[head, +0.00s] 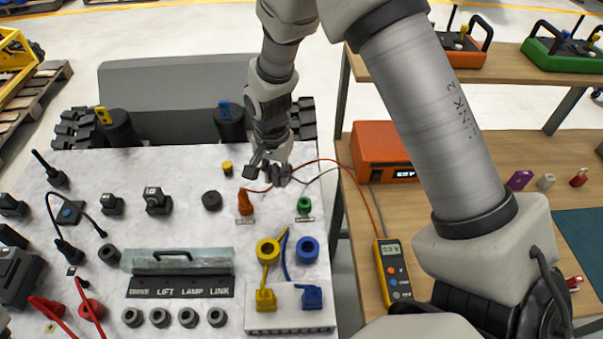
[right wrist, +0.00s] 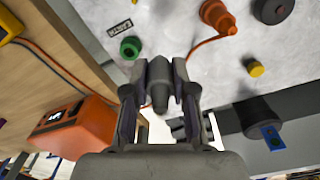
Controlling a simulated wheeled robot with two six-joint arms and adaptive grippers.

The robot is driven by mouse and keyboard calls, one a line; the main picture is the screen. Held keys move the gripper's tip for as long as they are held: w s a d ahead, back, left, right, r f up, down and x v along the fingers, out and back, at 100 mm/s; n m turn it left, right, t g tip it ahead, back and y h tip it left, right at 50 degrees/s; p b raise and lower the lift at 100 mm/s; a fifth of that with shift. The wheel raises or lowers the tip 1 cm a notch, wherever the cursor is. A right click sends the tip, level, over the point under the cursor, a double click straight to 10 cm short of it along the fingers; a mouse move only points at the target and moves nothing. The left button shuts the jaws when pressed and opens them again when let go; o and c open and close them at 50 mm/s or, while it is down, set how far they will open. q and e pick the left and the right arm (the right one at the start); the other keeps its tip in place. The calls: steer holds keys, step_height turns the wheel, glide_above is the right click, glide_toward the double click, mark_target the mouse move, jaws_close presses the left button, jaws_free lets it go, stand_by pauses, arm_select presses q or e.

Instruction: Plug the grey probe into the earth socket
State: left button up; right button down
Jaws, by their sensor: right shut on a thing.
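My right gripper (head: 268,177) hangs over the back right part of the light marbled panel. In the right wrist view it is shut on the grey probe (right wrist: 160,82), which sits between its two fingers. The earth socket (head: 304,205) is a green ring with an "EARTH" label beside it. It shows in the right wrist view (right wrist: 130,47), above and left of the probe. The probe is apart from the socket. An orange probe (head: 245,203) stands upright in another labelled spot, left of the earth socket. My left gripper is not in view.
A yellow multimeter (head: 393,270) lies on the wooden bench at right, near an orange box (head: 379,150). Orange and grey leads run across toward my gripper. Yellow (head: 268,250) and blue (head: 307,249) rings stand in front of the earth socket. A black knob (head: 212,200) is at left.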

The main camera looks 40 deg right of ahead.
steer(key=m, duration=0.1)
steer(key=s+m, duration=0.1)
steer(key=m, duration=0.1)
steer(key=shift+d+f+b, duration=0.1)
steer(key=shift+d+b, duration=0.3)
arm_select(q)
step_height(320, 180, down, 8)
steer(key=b, duration=0.6)
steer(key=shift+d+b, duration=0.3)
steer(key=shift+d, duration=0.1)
arm_select(e)
steer(key=shift+s+d+f+m, duration=0.3)
steer(key=shift+d+f+m, duration=0.6)
steer(key=shift+m, duration=0.8)
steer(key=shift+s+d+f+m, duration=0.3)
steer(key=shift+d+f+m, duration=0.65)
steer(key=shift+m, duration=0.75)
steer(key=shift+s+d+f+m, duration=0.3)
steer(key=shift+d+f+m, duration=0.3)
steer(key=shift+f+m, duration=0.85)
steer(key=shift+r+m, duration=0.25)
arm_select(q)
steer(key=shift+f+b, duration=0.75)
steer(key=shift+b, duration=0.05)
arm_select(e)
steer(key=shift+f, duration=0.95)
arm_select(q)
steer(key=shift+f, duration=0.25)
arm_select(e)
steer(key=shift+f, duration=0.3)
